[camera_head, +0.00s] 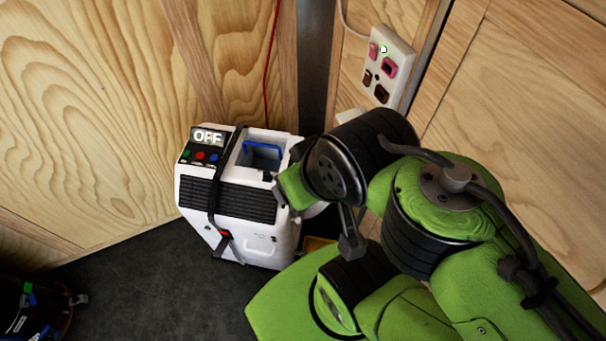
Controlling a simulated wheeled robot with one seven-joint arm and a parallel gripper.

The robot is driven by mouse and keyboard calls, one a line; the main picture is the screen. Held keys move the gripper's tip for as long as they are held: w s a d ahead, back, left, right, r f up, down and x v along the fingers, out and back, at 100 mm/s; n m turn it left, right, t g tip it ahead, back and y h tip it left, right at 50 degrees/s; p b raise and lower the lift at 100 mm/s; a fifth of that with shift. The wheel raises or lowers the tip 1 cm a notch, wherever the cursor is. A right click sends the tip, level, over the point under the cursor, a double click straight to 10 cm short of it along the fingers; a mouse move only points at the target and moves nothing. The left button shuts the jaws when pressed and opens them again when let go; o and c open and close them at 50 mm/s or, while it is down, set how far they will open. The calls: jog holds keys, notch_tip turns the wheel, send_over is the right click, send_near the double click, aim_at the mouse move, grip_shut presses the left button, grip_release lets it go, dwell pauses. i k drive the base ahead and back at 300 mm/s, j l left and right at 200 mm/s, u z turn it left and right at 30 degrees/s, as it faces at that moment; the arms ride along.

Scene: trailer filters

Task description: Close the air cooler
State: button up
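The air cooler (245,230) is a white box with a black grille on the floor in the corner. Its sign reads OFF, above small coloured buttons. The top has an open recess with a blue handle-like part (262,150) inside. A black strap with a red buckle runs down its front. I cannot make out a lid; my green arm hides the cooler's right side. My gripper (350,240) seems to be the dark grey part hanging below my wrist, right of the cooler. Its fingers are not clear, and I cannot tell whether it touches anything.
Wooden walls stand behind and to the right. A white outlet panel (388,65) with a green light is on the right wall. A red cord (270,60) hangs behind the cooler. A dark round container (35,305) is at lower left. The dark floor (150,285) between is clear.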

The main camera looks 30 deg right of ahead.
aim_at(247, 210)
jog(key=k+j+u, duration=0.2)
jog(key=u, duration=0.15)
jog(key=k+j+u, duration=0.15)
jog(key=j+u, duration=0.2)
jog(key=k+j+u, duration=0.1)
jog(key=j+u, duration=0.6)
jog(key=k, duration=0.05)
